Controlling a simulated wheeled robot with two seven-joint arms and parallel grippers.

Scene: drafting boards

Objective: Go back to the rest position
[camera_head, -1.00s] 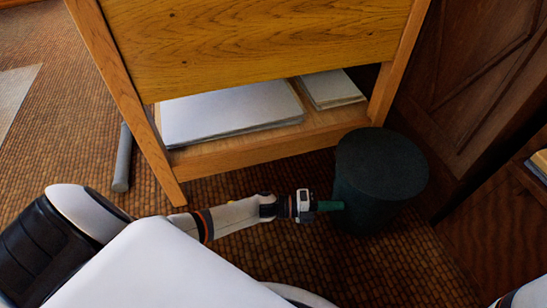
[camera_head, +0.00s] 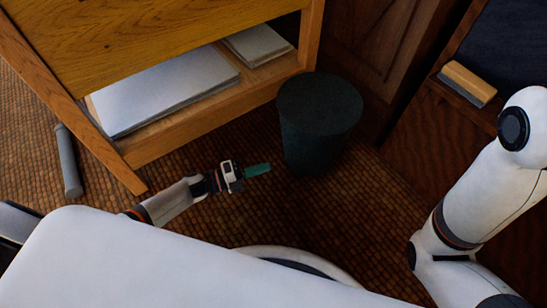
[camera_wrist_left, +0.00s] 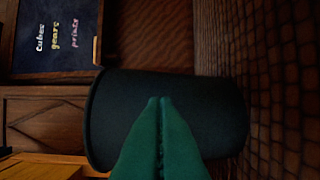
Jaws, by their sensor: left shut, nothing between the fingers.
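My left gripper (camera_head: 257,170) is low over the woven floor in the head view, with its green fingers pointing right. It is shut and empty. It is just left of a dark green bin (camera_head: 318,125) and looks apart from it. In the left wrist view the shut green fingers (camera_wrist_left: 160,100) point at the bin (camera_wrist_left: 210,105), which fills the middle of the picture. My right arm (camera_head: 465,210) comes in at the right of the head view. Its gripper is out of the picture.
A wooden drafting desk (camera_head: 150,35) with paper stacks (camera_head: 165,88) on its low shelf stands behind. A grey tube (camera_head: 68,160) lies on the floor at left. An eraser (camera_head: 468,84) sits on the ledge at right. A lettered chalkboard (camera_wrist_left: 55,35) shows in the wrist view.

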